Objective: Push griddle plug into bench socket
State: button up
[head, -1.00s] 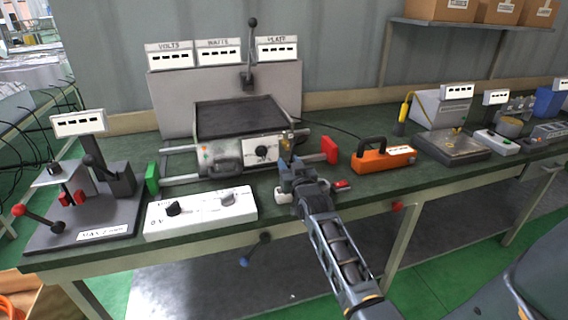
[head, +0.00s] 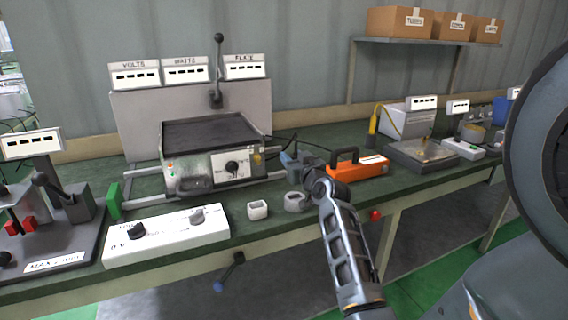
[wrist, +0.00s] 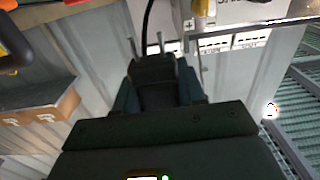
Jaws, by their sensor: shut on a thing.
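The griddle (head: 215,165) stands on the green bench, with a dark plate on top and a knob on its front. My gripper (head: 292,160) is just right of the griddle's front corner, above the bench. In the wrist view my gripper (wrist: 157,92) is shut on a dark plug (wrist: 155,80), with two metal prongs pointing up in the picture. In the head view the plug is hidden by my gripper. A small white open-topped box (head: 257,210) and a grey-white ring-like piece (head: 297,201) sit below my gripper. I cannot tell which piece is the bench socket.
An orange handled box (head: 357,165) stands close right of my gripper. A white control box (head: 167,235) with two knobs lies in front of the griddle. A black cable (head: 287,138) runs behind my gripper. Further right is a grey plate device (head: 422,154).

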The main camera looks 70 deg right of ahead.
jog(key=shift+f, duration=0.1)
dwell(0.4)
notch_tip(320, 180, down, 6)
jog(key=b, duration=0.6)
jog(key=shift+r, duration=0.2)
jog(key=shift+f+b, duration=2.2)
jog(key=shift+b, duration=0.3)
dwell(1.6)
jog(key=o, duration=1.1)
jog(key=shift+o, duration=0.2)
jog(key=shift+a, duration=0.1)
jog(key=shift+v, duration=3.95)
